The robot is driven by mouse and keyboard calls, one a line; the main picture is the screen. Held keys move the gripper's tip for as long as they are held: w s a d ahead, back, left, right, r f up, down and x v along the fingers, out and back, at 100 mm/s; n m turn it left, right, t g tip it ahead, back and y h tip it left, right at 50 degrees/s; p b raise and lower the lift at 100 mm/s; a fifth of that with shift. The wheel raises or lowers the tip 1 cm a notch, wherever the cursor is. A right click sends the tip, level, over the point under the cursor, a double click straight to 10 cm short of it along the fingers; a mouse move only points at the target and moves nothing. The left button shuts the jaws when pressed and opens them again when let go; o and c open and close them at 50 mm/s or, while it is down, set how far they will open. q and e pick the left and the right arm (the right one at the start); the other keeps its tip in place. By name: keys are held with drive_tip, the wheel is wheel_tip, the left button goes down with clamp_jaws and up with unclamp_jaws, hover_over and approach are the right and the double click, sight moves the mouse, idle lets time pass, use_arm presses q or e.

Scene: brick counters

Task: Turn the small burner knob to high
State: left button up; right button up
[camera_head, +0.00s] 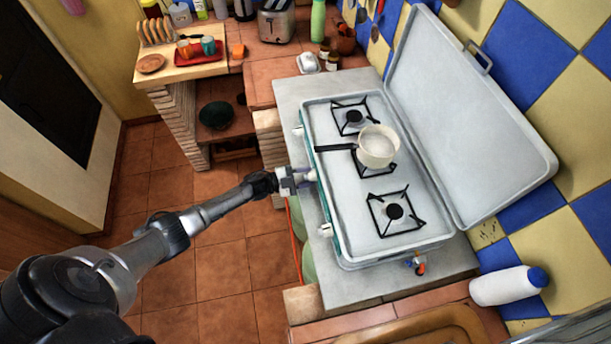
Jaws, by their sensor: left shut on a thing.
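A grey camping stove (345,220) with three burners stands on the counter, its lid open against the tiled wall. White knobs line its front left edge: one at the far end (298,131) and one at the near end (325,230). My left gripper (306,178) is at the middle of that edge, shut on the middle knob, which it mostly hides. The knob's setting cannot be read. A white saucepan (378,148) with a black handle sits over the middle burner, its handle pointing left toward the front edge. My right gripper is not in view.
A white bottle with a blue cap (505,286) lies at the right. A wooden tray (430,322) is at the near edge. A toaster (275,22) and jars stand at the back. The tiled floor (225,270) beside my left arm is clear.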

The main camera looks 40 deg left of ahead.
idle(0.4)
use_arm(q)
drive_tip(key=o, duration=0.6)
drive_tip(key=shift+o, duration=0.2)
drive_tip(key=shift+s+a, duration=0.1)
drive_tip(key=v, duration=1.3)
drive_tip(key=shift+s+a+b, duration=0.2)
drive_tip(key=shift+s+b, duration=0.05)
drive_tip(key=shift+b, duration=0.1)
